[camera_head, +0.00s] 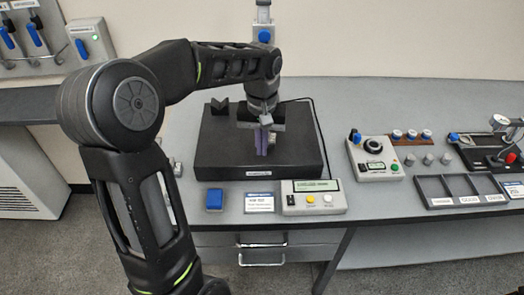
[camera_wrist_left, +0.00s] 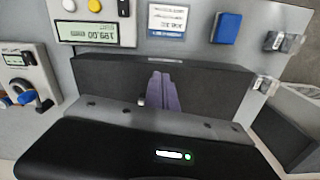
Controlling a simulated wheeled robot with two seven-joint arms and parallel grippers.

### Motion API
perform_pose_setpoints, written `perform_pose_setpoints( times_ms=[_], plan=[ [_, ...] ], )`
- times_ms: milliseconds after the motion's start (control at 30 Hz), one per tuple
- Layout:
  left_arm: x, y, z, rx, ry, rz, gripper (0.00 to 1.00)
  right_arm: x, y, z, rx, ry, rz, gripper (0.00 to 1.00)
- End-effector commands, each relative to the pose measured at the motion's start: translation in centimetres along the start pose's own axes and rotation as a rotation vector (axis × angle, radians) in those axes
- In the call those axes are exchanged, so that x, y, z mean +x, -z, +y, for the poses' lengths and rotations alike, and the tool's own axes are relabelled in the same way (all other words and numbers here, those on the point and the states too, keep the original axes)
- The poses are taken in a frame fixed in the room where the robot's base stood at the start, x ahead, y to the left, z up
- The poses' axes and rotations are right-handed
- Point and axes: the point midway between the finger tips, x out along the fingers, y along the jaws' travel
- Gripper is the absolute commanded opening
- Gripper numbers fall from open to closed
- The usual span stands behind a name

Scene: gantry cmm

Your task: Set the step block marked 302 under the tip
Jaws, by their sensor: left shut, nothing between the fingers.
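My left gripper (camera_head: 262,150) is over the dark granite plate (camera_head: 212,160). Its purple fingers also show in the left wrist view (camera_wrist_left: 164,93), pressed together with nothing between them. Two small grey blocks with pale labels, one upper (camera_wrist_left: 282,41) and one lower (camera_wrist_left: 264,84), lie beside the plate at the right of the wrist view. Their marks are too small to read, so I cannot tell which is 302. In the head view my arm partly hides that spot. The gantry column (camera_head: 264,14) with a blue knob stands behind my wrist; its tip is hidden.
A display box (camera_head: 318,205), a card (camera_head: 259,203) and a blue block (camera_head: 214,199) line the bench front. A dark V-shaped block (camera_head: 220,106) stands on the plate's back left. A dial box (camera_head: 374,160) and dark tray (camera_head: 460,191) are at right.

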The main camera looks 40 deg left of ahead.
Motion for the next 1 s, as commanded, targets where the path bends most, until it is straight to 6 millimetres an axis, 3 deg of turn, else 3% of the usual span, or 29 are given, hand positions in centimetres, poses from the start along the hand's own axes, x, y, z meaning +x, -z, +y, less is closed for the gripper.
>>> perform_pose_setpoints(
  times_ms=[300, 433, 800, 1000],
  plan=[
    [-5.8, 0.0, 0.0, 0.001, -0.001, 0.002, 0.00, 0.5, 0.1, 0.1, -0.003, 0.002, 0.003, 0.62],
    [-7.3, 0.0, 0.0, 0.001, 0.000, -0.001, 0.00, 0.6, 0.1, 0.1, -0.003, 0.003, 0.003, 0.62],
    [-7.9, 0.0, 0.0, 0.001, 0.001, -0.002, 0.00, 0.6, 0.1, 0.1, -0.003, 0.003, 0.003, 0.62],
    [-7.9, 0.0, 0.0, 0.000, 0.001, -0.002, 0.16, 0.6, 0.1, 0.1, -0.003, 0.003, 0.003, 0.62]
  ],
)
